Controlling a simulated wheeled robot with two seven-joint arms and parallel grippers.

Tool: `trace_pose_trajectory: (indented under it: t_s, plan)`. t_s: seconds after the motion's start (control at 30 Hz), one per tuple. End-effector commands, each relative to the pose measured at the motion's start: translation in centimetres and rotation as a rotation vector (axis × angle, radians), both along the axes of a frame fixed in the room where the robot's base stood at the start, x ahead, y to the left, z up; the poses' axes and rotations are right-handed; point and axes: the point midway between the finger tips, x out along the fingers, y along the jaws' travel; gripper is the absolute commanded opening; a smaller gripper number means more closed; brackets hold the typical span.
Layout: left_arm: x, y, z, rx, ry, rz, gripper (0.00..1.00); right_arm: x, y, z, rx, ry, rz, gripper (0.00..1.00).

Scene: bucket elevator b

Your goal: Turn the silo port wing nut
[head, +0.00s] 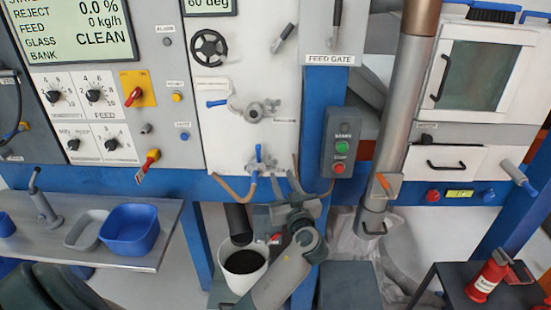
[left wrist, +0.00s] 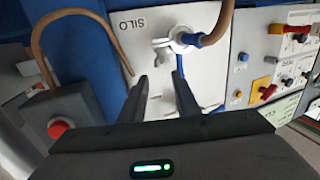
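In the left wrist view, the silver wing nut (left wrist: 162,48) sits on the white SILO plate (left wrist: 128,42), beside a blue-collared hose fitting (left wrist: 187,40). That plate appears upside down. My left gripper (left wrist: 162,78) is open there, its two dark fingers apart with nothing between them. The fingertips point towards the wing nut, short of it in the picture; I cannot tell the depth gap. In the head view, my left gripper (head: 287,182) is beside and below the port fitting (head: 257,165), where the nut is too small to make out. My right gripper is not in view.
A tan hose (head: 234,190) curves near the port. A grey button box (head: 342,140) with green and red buttons stands right of the gripper. A white bucket (head: 246,280) with dark contents is below. A metal pipe (head: 402,120) runs farther right.

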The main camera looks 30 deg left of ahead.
Motion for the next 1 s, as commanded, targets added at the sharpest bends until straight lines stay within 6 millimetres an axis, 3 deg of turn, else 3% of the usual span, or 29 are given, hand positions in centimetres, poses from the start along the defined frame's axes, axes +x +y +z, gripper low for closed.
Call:
trace_pose_trajectory:
  t_s: [0.3, 0.5, 0.97, 1.0]
  plan:
    - [3.8, 4.3, 0.4, 0.003, 0.001, 0.001, 0.29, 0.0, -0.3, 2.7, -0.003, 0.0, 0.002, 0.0]
    - [5.3, 5.9, 0.2, 0.002, 0.001, -0.001, 0.29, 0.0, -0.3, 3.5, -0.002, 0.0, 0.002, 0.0]
    - [5.9, 6.6, 0.0, 0.0, 0.0, -0.001, 0.29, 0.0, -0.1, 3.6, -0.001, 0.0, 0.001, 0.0]
    - [5.9, 6.6, 0.0, 0.0, 0.0, -0.001, 0.22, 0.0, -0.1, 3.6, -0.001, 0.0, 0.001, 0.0]
